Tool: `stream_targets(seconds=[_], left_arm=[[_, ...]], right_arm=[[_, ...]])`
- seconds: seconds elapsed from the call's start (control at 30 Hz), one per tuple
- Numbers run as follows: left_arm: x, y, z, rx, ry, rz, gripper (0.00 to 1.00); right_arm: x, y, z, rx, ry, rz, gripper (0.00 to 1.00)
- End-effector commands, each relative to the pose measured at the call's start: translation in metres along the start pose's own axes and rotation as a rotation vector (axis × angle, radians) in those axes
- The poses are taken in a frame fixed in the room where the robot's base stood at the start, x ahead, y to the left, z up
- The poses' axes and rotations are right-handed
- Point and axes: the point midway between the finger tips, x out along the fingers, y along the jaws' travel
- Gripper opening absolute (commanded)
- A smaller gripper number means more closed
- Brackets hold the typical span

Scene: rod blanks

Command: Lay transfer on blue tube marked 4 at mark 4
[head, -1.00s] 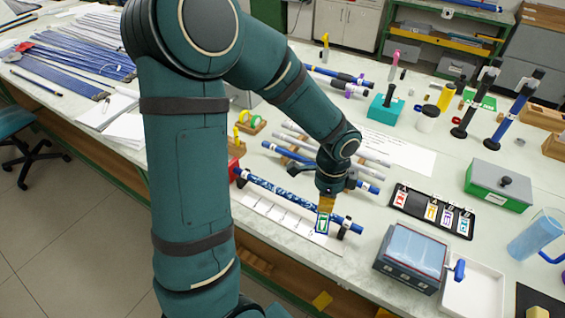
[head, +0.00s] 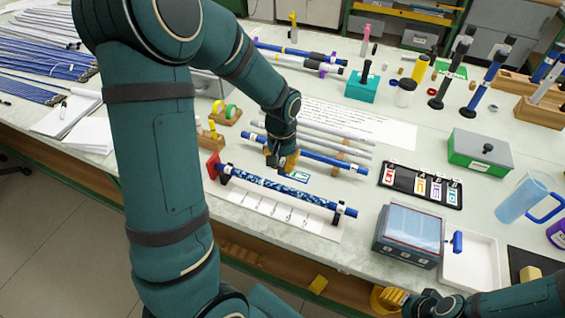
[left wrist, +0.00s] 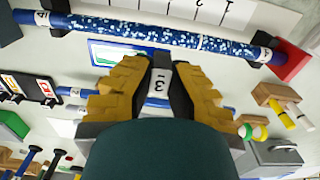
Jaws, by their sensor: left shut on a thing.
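The blue tube (head: 283,189) has a white-flecked pattern along its middle and plain ends. My left gripper (head: 284,168) is shut on the transfer (head: 298,177), a small white piece with blue border and green middle. It holds it just behind the tube, apart from it; it also shows in the left wrist view (left wrist: 115,52). My right gripper (head: 392,298) is at the lower right, its jaws unclear.
A black rack (head: 385,179) with several coloured transfers lies to the right. A blue-windowed box (head: 408,243) and white tray (head: 480,285) are at front right. Behind my left gripper lies another blue tube (head: 320,158); a label 3 (left wrist: 158,80) shows between the fingers.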

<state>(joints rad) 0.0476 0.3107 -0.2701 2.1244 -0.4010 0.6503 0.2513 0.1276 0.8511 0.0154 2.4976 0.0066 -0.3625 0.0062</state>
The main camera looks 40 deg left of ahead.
Motion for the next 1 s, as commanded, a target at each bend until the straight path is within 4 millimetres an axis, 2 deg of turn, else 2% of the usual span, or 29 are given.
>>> stream_targets(seconds=[0.7, 1.0], left_arm=[[0.053, 0.000, 0.000, 0.004, 0.000, 0.000, 0.00], [0.057, -0.001, 0.000, 0.004, 0.000, 0.000, 0.00]], right_arm=[[0.038, 0.014, 0.013, -0.009, -0.024, -0.003, 0.61], [0.040, 0.015, 0.014, -0.010, -0.026, -0.003, 0.61]])
